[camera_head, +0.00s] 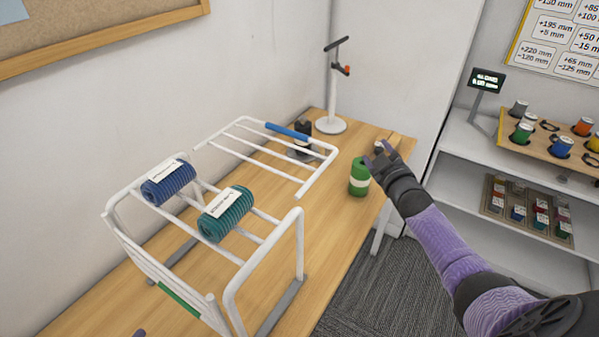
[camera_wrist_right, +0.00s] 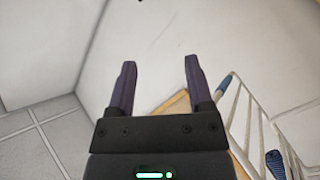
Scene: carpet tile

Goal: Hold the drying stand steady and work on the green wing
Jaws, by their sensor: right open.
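The white drying stand (camera_head: 262,258) stands on the wooden table, with a blue roll (camera_head: 168,182) and a teal roll (camera_head: 222,214) lying across its top bars. Its green wing (camera_head: 180,298), marked by a green sleeve, hangs down on the near left side. Its blue wing (camera_head: 287,131) extends outward at the far side; its blue sleeve also shows in the right wrist view (camera_wrist_right: 275,163). My right gripper (camera_head: 378,153) is open and empty, beyond the stand and apart from it; its fingers (camera_wrist_right: 160,88) are spread. A purple tip, probably my left gripper (camera_head: 138,333), barely shows at the bottom edge.
A green can (camera_head: 359,180) stands close to my right gripper. Behind are a dark device (camera_head: 302,140) and a white post with a round base (camera_head: 330,124). A shelf (camera_head: 470,150) with cans stands right. The wall runs along the table's left.

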